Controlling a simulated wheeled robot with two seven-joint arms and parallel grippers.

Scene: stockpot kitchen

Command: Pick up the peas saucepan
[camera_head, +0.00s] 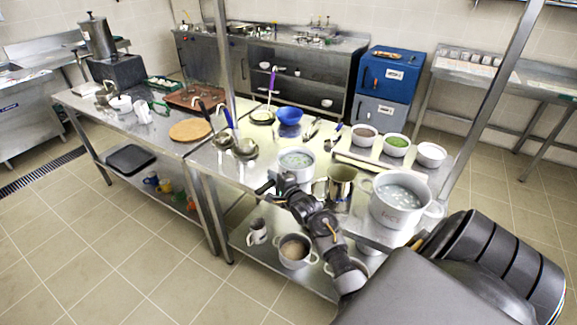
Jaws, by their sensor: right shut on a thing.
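A light grey saucepan (297,160) with pale greenish contents is at the front edge of the steel table, upright. I take it for the peas saucepan; no label on it is readable. My right gripper (267,187) is at its front left side, shut on what looks like its dark handle. The gripper and my wrist hide most of the handle. I cannot tell whether the pan's base touches the table. My left gripper is not in view.
A steel pitcher (341,188) stands close to the right of the saucepan, with a large labelled pot (401,198) beyond it. A pot (294,251) sits on the lower shelf.

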